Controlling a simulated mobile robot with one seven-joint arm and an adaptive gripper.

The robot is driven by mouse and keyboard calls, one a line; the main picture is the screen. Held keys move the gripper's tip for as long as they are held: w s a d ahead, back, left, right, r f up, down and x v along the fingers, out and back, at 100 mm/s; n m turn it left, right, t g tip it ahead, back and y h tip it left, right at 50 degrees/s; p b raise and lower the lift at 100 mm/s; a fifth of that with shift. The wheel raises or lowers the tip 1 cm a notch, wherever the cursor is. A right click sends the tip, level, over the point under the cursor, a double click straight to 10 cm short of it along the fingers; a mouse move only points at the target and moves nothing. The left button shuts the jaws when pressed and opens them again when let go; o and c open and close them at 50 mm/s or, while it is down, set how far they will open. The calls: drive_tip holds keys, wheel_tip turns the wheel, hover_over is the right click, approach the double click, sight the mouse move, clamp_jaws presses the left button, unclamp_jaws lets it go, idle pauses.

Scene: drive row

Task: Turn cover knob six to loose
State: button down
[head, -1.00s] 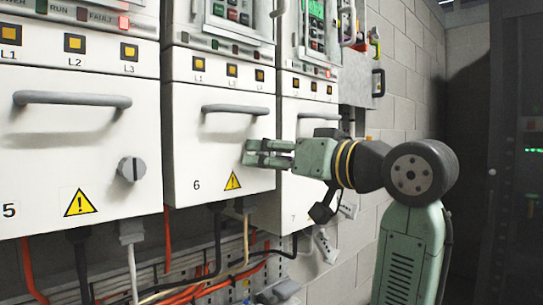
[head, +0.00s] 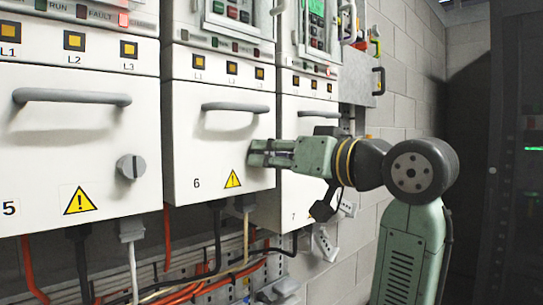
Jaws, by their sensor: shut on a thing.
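Cover six (head: 218,160) is a white drive cover with a grey bar handle (head: 235,107), a "6" label and a yellow warning triangle (head: 232,179). My gripper (head: 256,152) comes in from the right, with its fingers at the lower right of this cover, level with the knob on cover five. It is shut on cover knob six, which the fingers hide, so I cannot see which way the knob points. Cover five (head: 75,150) at the left has a grey knob (head: 131,167) with its grip bar about upright.
Cover seven (head: 290,200) is right behind my gripper, with its own handle (head: 319,115). Cables (head: 190,290) hang below the covers. A block wall (head: 410,90) and a dark cabinet (head: 515,150) stand at the right.

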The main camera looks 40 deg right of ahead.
drive_tip(key=shift+n, duration=0.3)
drive_tip(key=n, duration=0.3)
drive_tip(key=n+b, duration=0.1)
drive_tip(key=n, duration=0.3)
drive_tip(key=shift+n, duration=0.3)
drive_tip(key=n, duration=0.3)
drive_tip(key=shift+n, duration=2.1)
drive_tip(key=c, duration=1.3)
unclamp_jaws()
drive_tip(key=shift+c, duration=0.2)
